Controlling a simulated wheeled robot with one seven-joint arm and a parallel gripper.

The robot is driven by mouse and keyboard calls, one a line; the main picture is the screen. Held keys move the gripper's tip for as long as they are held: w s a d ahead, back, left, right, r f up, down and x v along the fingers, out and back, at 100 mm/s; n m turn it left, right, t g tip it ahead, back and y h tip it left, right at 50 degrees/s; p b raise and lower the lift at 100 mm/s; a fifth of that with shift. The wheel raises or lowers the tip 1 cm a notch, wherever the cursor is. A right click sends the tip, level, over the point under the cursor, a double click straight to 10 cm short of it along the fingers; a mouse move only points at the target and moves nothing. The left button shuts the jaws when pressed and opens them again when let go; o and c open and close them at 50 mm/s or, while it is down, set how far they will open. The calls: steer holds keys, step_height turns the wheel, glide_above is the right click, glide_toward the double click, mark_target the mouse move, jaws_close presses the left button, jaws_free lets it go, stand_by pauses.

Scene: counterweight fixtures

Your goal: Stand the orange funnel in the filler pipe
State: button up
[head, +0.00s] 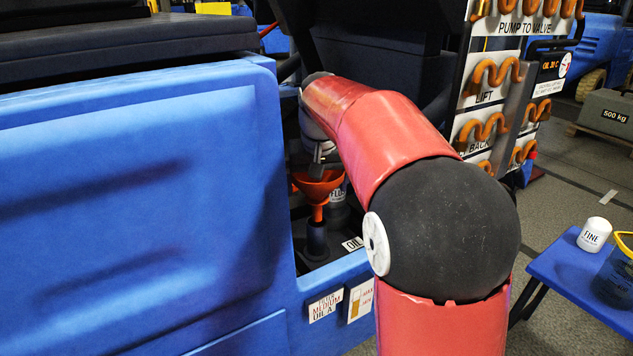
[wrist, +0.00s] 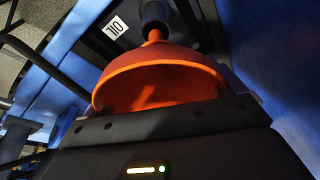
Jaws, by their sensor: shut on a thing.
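The orange funnel (head: 318,186) is upright in the head view, its wide cone up and its narrow spout down. The dark filler pipe (head: 317,240) stands directly below it in the recess, beside the OIL label (head: 353,244). The spout's lower end meets the pipe mouth in the picture; how deep it sits I cannot tell. My gripper (head: 320,165) is shut on the funnel's rim, partly hidden behind my red arm. In the wrist view the funnel (wrist: 160,80) fills the middle, with its spout pointing to the dark pipe (wrist: 157,12).
The blue body panel (head: 140,200) is close on the left of the recess. A hose rack (head: 495,90) stands at the right. A blue side table (head: 580,268) holds a white FINE container (head: 594,234) and a dark, yellow-rimmed bucket (head: 615,275). A 500 kg weight (head: 608,112) lies farther back.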

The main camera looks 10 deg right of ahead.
mark_target(316, 208)
steer(key=shift+f, duration=0.15)
steer(key=shift+f+b, duration=0.85)
steer(key=shift+f, duration=0.55)
steer(key=shift+f, duration=0.1)
steer(key=shift+f+b, duration=0.45)
steer(key=shift+f, duration=0.25)
steer(key=shift+f, duration=0.1)
steer(key=shift+f+b, duration=0.3)
steer(key=shift+f, duration=0.25)
steer(key=shift+f, duration=0.3)
stand_by(0.5)
steer(key=o, duration=0.6)
